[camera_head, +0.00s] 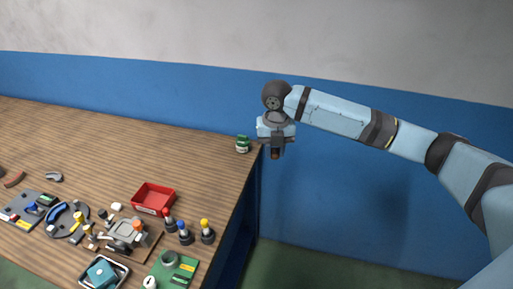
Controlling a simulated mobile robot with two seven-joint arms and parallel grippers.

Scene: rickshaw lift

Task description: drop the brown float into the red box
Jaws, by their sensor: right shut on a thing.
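The red box (153,198) is an open-topped tray on the wooden table, left of and below my gripper in the picture. My right arm reaches in from the right. Its gripper (276,155) points down at the table's far right corner, apart from the red box. It is shut on a small brown thing (275,156), which looks like the brown float; the fingers hide most of it. My left gripper is not in view.
A green-and-white container (243,144) stands close to the right gripper at the table corner. Boards and several small parts crowd the front left. The table's back middle is clear.

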